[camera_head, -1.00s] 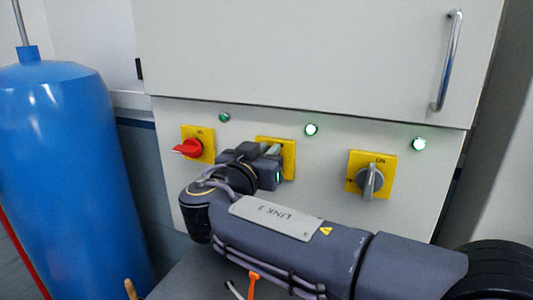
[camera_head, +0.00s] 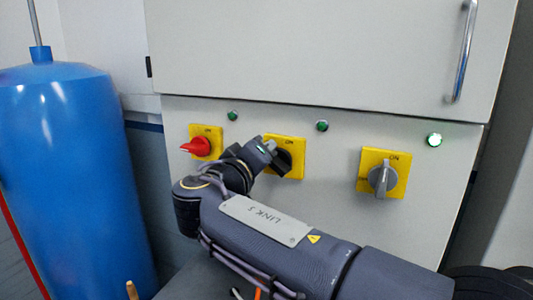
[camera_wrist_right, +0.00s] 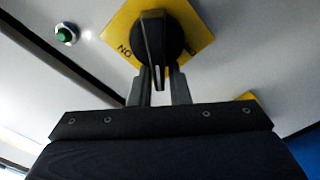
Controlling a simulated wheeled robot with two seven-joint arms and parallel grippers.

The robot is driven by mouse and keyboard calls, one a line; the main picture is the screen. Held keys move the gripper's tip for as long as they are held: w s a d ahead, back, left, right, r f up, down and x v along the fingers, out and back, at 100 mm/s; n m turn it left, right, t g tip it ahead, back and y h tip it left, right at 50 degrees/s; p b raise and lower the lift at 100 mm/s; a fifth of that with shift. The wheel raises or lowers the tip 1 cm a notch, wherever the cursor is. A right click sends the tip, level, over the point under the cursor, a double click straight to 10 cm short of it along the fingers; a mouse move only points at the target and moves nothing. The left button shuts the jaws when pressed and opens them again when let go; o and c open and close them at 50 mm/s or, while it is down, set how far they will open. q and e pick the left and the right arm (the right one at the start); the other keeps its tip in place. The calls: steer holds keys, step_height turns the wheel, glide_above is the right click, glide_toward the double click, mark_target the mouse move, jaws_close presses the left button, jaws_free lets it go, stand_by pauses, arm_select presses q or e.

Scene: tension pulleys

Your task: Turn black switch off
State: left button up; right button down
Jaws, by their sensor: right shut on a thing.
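The black switch (camera_head: 285,161) sits on a yellow plate in the middle of the cabinet's row of switches. My right gripper (camera_head: 272,150) is shut on its knob, coming from the lower left with the wrist rolled. In the right wrist view, the black knob (camera_wrist_right: 154,38) lies between the two grey fingers (camera_wrist_right: 160,74), with the yellow plate behind it. Part of the knob is hidden by the fingers. The green lamp (camera_head: 322,126) above this switch is dark. My left gripper is not in view.
A red switch (camera_head: 197,146) is at the left and a grey switch (camera_head: 383,180) at the right, each on a yellow plate. The lamp (camera_head: 434,140) above the grey one glows; the left lamp (camera_head: 232,116) is dark. A blue tank (camera_head: 75,180) stands at the left.

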steer(key=n, duration=0.1)
steer(key=f+n, duration=0.1)
steer(key=n, duration=0.2)
steer(key=shift+w+a+f, duration=0.1)
steer(key=shift+a+f, duration=0.15)
steer(key=shift+f, duration=0.1)
steer(key=shift+f+n+p, duration=0.2)
steer(key=shift+n, duration=0.65)
steer(key=shift+f+n+p, duration=0.15)
steer(key=shift+f+n, duration=0.05)
steer(key=shift+n, duration=0.65)
steer(key=shift+f+n, duration=0.1)
steer(key=shift+n, duration=0.2)
steer(key=c, duration=1.4)
jaws_free()
steer(key=shift+o, duration=0.2)
steer(key=shift+d+r, duration=0.1)
steer(key=shift+r, duration=0.1)
steer(key=b+v, duration=0.2)
steer(key=v, duration=0.5)
steer(key=shift+s, duration=0.35)
steer(key=shift+a+f, duration=0.1)
steer(key=shift+a, duration=0.1)
